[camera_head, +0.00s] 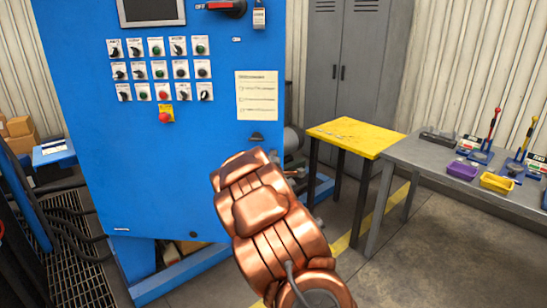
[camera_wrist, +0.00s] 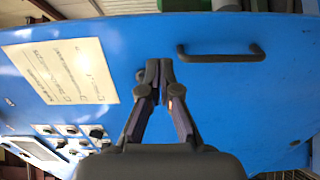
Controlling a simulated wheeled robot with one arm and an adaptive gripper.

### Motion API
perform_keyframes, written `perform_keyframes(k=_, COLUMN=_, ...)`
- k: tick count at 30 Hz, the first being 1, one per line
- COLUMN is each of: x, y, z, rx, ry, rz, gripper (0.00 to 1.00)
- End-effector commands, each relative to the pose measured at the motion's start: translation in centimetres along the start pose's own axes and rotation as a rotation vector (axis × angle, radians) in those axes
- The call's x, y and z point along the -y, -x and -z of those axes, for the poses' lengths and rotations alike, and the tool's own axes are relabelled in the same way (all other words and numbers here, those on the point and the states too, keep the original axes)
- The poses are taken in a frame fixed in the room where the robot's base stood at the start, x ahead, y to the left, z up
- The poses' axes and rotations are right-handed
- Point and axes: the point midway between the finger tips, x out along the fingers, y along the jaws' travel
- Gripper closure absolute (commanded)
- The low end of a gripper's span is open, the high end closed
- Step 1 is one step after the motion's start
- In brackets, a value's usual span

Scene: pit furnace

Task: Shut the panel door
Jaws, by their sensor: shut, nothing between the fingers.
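The blue panel door (camera_head: 120,200) fills the left of the head view, with switches, a paper sheet and a dark handle (camera_head: 256,137) near its right edge. Its lower edge hangs out in front of the blue base frame, so it appears ajar. The wrist view shows the door face (camera_wrist: 250,100) sideways, with the black bar handle (camera_wrist: 221,55) right of my fingers. My gripper (camera_wrist: 160,72) is shut and empty, its tips over the door face between sheet and handle. Whether they touch the door I cannot tell. My arm hides the gripper in the head view.
A yellow-topped table (camera_head: 357,137) and a grey workbench (camera_head: 440,163) with bins and levers stand to the right. A grey locker (camera_head: 350,75) is behind. Cables and floor grating (camera_head: 70,240) lie at left. The floor at lower right is clear.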

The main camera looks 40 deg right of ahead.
Motion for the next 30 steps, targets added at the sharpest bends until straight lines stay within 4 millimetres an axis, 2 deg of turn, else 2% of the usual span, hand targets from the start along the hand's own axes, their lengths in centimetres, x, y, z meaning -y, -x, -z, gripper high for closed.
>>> perform_keyframes(k=9, x=-0.3, y=-3.6, z=-0.1, rx=0.0, ry=-0.002, rz=-0.004, gripper=1.0)
perform_keyframes(k=18, x=-0.3, y=-6.3, z=0.0, rx=-0.001, ry=-0.002, rz=-0.002, gripper=1.0)
perform_keyframes(k=30, x=-0.2, y=-7.6, z=0.0, rx=0.0, ry=0.0, rz=-0.002, gripper=1.0)
